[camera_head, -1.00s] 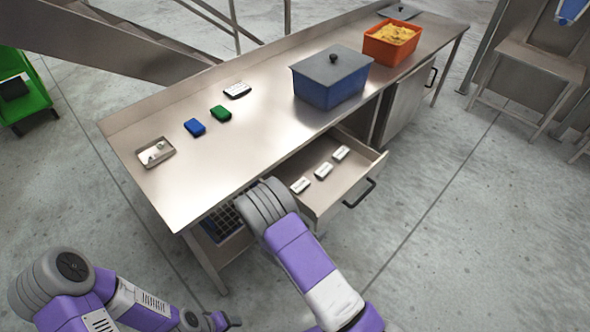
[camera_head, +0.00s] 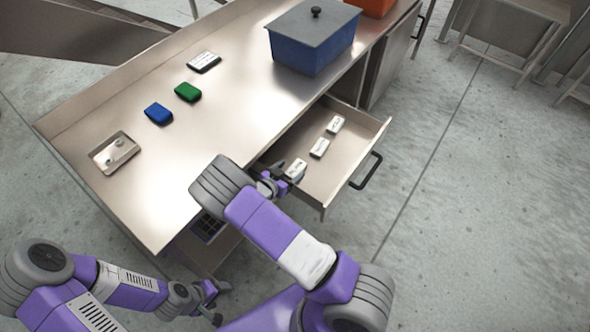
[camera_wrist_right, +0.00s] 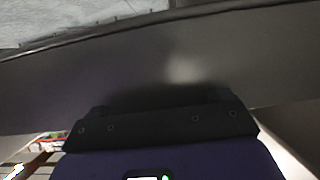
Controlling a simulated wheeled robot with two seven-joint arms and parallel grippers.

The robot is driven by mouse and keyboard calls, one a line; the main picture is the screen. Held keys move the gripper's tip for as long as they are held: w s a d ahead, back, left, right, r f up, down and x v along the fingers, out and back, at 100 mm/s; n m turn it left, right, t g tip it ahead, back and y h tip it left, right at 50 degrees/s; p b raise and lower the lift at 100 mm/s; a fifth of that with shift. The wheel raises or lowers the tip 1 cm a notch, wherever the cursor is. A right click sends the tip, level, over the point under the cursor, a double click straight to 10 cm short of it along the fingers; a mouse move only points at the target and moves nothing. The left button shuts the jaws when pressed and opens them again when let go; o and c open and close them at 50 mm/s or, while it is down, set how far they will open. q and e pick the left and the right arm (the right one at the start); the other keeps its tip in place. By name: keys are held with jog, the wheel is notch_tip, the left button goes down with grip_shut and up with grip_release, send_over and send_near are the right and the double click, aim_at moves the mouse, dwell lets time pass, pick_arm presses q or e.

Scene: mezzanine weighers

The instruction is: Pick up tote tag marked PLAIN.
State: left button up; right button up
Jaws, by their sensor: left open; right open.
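Three small white tote tags with dark edges lie in a row in the open drawer (camera_head: 335,172) in the head view: a near tag (camera_head: 296,169), a middle tag (camera_head: 319,148) and a far tag (camera_head: 335,124). Their print is too small to read, so I cannot tell which is marked PLAIN. My right gripper (camera_head: 281,180) is open at the drawer's near left end, close beside the near tag; I cannot tell whether they touch. The right wrist view shows a dark surface close ahead and no tag. My left gripper (camera_head: 214,302) is open, low in front of the bench, far from the tags.
On the steel bench (camera_head: 225,115) stand a metal tray (camera_head: 101,157), a blue block (camera_head: 158,113), a green block (camera_head: 187,92), a white-topped item (camera_head: 204,62) and a lidded blue bin (camera_head: 318,58). An orange bin (camera_head: 372,5) is cut off above. The drawer handle (camera_head: 367,171) juts out over clear floor.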

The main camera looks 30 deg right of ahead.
aim_at(297, 166)
jog(key=x, duration=0.2)
jog(key=b+x, duration=0.1)
jog(key=x, duration=0.1)
jog(key=shift+s+a+f, duration=0.1)
jog(key=shift+a+f, duration=0.05)
jog(key=shift+f, duration=0.15)
jog(key=shift+w+d+f, duration=0.1)
jog(key=shift+w+d, duration=0.15)
jog(key=shift+d, duration=0.15)
jog(key=shift+c, duration=0.4)
jog(key=c, duration=1)
